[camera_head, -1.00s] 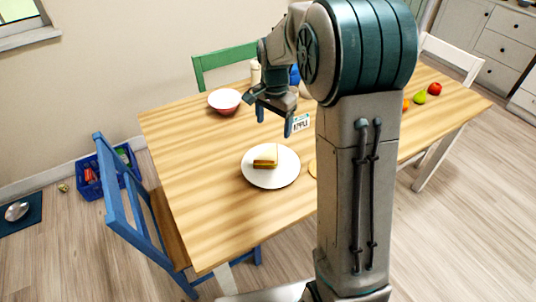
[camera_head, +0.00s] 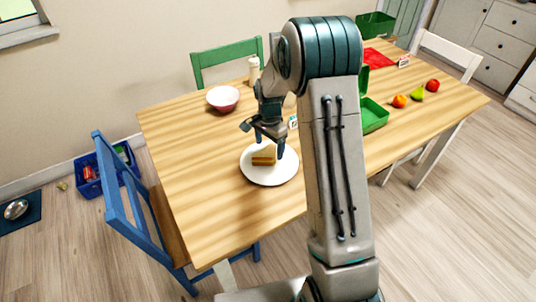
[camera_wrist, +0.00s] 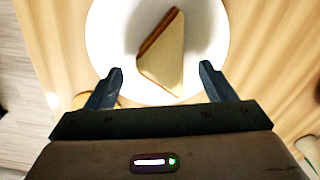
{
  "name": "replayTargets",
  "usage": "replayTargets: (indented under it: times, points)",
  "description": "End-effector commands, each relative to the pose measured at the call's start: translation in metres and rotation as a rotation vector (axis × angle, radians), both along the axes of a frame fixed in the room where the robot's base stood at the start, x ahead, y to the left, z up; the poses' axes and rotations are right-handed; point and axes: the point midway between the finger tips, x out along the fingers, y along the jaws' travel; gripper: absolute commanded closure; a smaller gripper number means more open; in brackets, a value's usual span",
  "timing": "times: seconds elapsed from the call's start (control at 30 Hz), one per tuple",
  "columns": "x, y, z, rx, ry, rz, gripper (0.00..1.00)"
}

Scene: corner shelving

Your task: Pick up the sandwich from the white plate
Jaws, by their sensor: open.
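The sandwich (camera_head: 263,156) is a triangular half with brown crust and filling. It lies on the round white plate (camera_head: 268,177) near the table's left front part. My gripper (camera_head: 267,145) is open and empty, pointing down just above the plate. In the wrist view the sandwich (camera_wrist: 165,55) lies ahead of and between the two fingertips (camera_wrist: 161,78), with its near end close to the line between them. The white plate (camera_wrist: 105,40) shows around it there. I cannot tell the exact height of the fingers above the sandwich.
A pink bowl (camera_head: 223,98) and a white bottle (camera_head: 254,70) stand toward the back. A green open box (camera_head: 373,115), an orange (camera_head: 399,101), a pear (camera_head: 417,94) and a red apple (camera_head: 433,85) are on the right. A blue chair (camera_head: 122,205) stands at the left.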

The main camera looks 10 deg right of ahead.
Motion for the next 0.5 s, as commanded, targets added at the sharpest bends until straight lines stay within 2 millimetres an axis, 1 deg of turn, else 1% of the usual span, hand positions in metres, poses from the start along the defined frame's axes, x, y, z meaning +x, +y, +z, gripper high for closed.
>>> replayTargets:
  times: [0.1,0.2,0.33,0.5]
  points:
    - [-0.002,0.001,-0.019,0.001,0.006,-0.002,0.23]
    - [-0.001,0.001,-0.030,0.000,0.005,-0.001,0.23]
    - [-0.001,0.001,-0.036,0.000,0.001,0.000,0.23]
    - [-0.001,0.001,-0.036,0.000,0.001,0.000,0.23]
